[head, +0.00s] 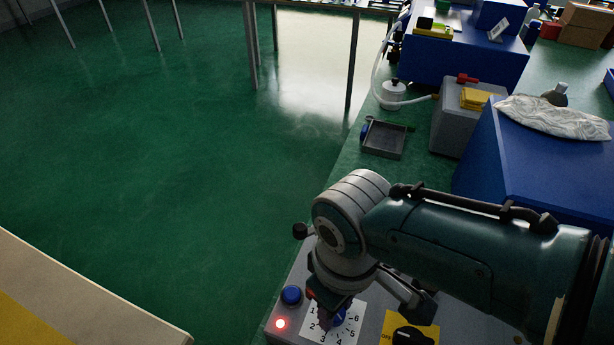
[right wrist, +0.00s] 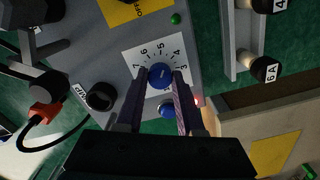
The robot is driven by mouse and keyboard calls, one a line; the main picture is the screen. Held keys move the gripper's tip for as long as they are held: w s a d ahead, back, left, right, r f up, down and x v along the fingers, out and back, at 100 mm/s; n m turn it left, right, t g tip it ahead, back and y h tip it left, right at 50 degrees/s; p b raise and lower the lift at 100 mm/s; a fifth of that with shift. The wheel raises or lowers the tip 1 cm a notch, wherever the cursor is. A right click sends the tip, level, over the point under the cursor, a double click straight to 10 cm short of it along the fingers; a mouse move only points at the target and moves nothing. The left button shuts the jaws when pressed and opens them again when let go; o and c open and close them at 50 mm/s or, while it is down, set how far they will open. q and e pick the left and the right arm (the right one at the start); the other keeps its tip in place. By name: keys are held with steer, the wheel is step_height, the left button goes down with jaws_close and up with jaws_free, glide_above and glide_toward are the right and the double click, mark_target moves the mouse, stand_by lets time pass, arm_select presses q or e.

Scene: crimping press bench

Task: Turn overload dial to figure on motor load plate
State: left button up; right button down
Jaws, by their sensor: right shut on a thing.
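The overload dial is a blue round knob (right wrist: 160,77) on a white scale plate (right wrist: 140,52) with black figures. It also shows in the head view (head: 339,317), partly covered by my gripper. My right gripper (right wrist: 160,82) is shut on the knob, one finger on each side. In the head view the right gripper (head: 325,312) points down at the scale. Figures 3 to 7 show in the right wrist view; which one the dial points at is too small to tell. I cannot make out a motor load plate. My left gripper is out of view.
The grey panel also bears a blue button (head: 291,295), a lit red lamp (head: 280,323) and a black switch (head: 411,336) on a yellow plate. Black-ended posts marked 6A (right wrist: 265,69) and 4A stand beside it. A grey tray (head: 384,139) lies farther back.

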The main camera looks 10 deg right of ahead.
steer(key=n, duration=1)
steer(key=shift+d+n, duration=0.1)
steer(key=shift+n, duration=0.3)
stand_by(0.3)
steer(key=c, duration=0.5)
jaws_free()
step_height(320, 180, up, 10)
steer(key=p, duration=0.5)
